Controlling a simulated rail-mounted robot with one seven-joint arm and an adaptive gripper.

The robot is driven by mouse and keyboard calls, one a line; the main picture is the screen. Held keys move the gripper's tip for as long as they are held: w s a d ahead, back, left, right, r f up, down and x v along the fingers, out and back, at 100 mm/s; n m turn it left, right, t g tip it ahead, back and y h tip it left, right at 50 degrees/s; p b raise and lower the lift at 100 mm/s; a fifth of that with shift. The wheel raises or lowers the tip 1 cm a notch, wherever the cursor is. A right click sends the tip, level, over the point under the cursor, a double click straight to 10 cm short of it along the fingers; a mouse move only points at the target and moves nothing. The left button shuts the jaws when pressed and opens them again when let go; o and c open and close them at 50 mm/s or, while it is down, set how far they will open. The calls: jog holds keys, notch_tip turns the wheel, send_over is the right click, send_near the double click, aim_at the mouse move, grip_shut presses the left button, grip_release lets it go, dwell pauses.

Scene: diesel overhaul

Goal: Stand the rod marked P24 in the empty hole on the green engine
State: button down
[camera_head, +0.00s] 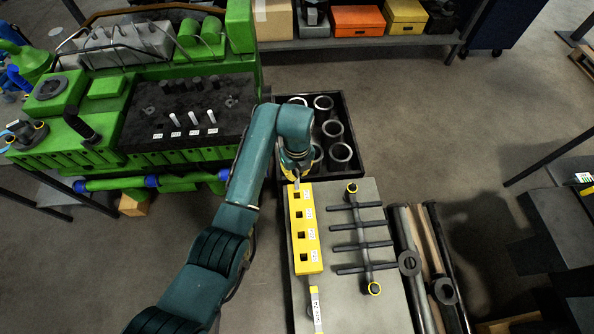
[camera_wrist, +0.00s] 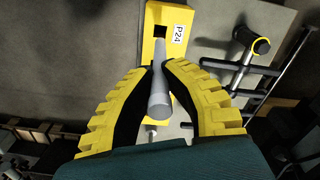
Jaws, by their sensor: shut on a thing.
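My gripper (camera_head: 297,166) is above the far end of the yellow rack (camera_head: 306,240). In the wrist view the fingers (camera_wrist: 158,88) are shut on a grey rod (camera_wrist: 158,95). The rod's far end is by a dark square hole in the rack (camera_wrist: 154,14), beside a P24 label (camera_wrist: 180,34); I cannot tell whether its tip is clear of the rack. No marking shows on the rod. The green engine (camera_head: 180,80) has a black deck (camera_head: 225,95) at the left. Three white rods (camera_head: 193,118) stand there, behind labels; the leftmost label (camera_head: 158,136) has no rod behind it.
A black tray of metal rings (camera_head: 340,152) lies beyond the rack. A black rocker-like bar assembly (camera_head: 362,240) lies right of the rack on the grey table (camera_head: 345,310). Dark studs (camera_head: 196,83) and a pipe (camera_head: 82,128) rise from the engine.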

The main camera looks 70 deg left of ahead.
jog(key=shift+r+p, duration=3.9)
jog(key=shift+p, duration=0.35)
jog(key=shift+f, duration=0.1)
